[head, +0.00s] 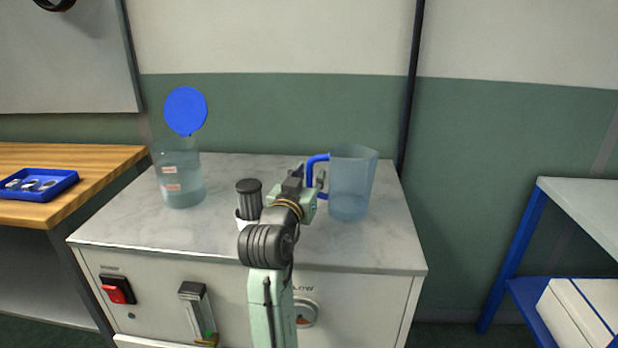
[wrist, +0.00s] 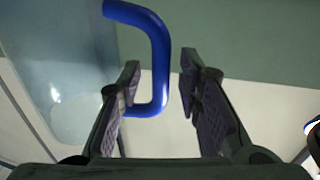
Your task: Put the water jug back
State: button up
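The water jug (head: 352,178) is a clear bluish pitcher with a blue handle (head: 313,167) on its left side. It looks upright at the right of the grey marble counter top (head: 225,220). In the wrist view the jug wall (wrist: 65,60) fills the left side and the blue handle (wrist: 160,60) reaches down between my fingers. My gripper (wrist: 160,90) is open around the handle, with a clear gap on the right; I cannot tell whether the left finger touches it. In the head view my gripper (head: 313,183) is at the handle, partly hidden by my wrist.
A clear vessel (head: 179,180) holding water, with a raised round blue lid (head: 186,110), stands at the counter's left. A wooden table (head: 90,165) with a blue tray (head: 38,196) is farther left. A blue-framed shelf (head: 520,250) stands at right. The counter's middle back is clear.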

jog(key=s, duration=0.3)
jog(key=s+a+b, duration=0.1)
jog(key=s, duration=0.3)
jog(key=s+a, duration=0.1)
jog(key=s, duration=0.3)
jog(key=shift+s+a+f+b, duration=0.1)
jog(key=shift+s+b, duration=0.1)
jog(key=shift+b, duration=0.1)
